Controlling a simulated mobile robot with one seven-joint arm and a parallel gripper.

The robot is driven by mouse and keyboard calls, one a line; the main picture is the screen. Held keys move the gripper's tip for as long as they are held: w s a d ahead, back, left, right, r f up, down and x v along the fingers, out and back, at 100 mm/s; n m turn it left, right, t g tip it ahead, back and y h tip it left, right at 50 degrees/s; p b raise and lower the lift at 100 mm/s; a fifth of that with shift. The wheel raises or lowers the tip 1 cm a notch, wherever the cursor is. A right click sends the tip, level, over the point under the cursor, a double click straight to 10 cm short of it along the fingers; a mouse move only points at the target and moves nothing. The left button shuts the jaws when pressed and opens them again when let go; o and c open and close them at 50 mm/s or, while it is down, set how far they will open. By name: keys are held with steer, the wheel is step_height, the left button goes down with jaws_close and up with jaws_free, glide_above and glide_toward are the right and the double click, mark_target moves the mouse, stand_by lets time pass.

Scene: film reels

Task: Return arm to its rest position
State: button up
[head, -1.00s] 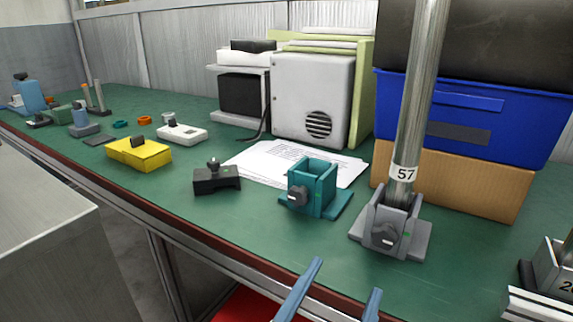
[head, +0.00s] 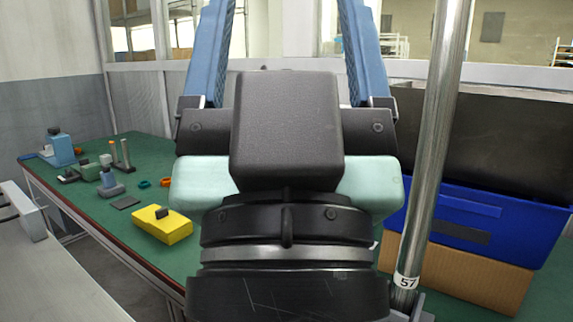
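My gripper (head: 285,40) fills the middle of the head view, close to the camera. It points upward, with its dark body and pale green band below. Its two blue fingers stand wide apart, with nothing between them; their tips run up to the top edge of the picture. My gripper and wrist hide the middle of the bench. A metal pole (head: 440,130) labelled 57 stands just right of my gripper, tilted slightly in the picture. Only a little of its grey holder (head: 420,308) shows at the bottom.
The green bench (head: 150,185) carries a yellow block (head: 160,224), a blue bottle-like item (head: 62,148) and several small parts on the left. A blue bin (head: 500,232) sits on a cardboard box (head: 465,275) at right, under a black case (head: 500,140). A grey surface (head: 60,275) lies front left.

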step_height(320, 180, up, 28)
steer(key=p, duration=2.6)
steer(key=shift+r, duration=0.25)
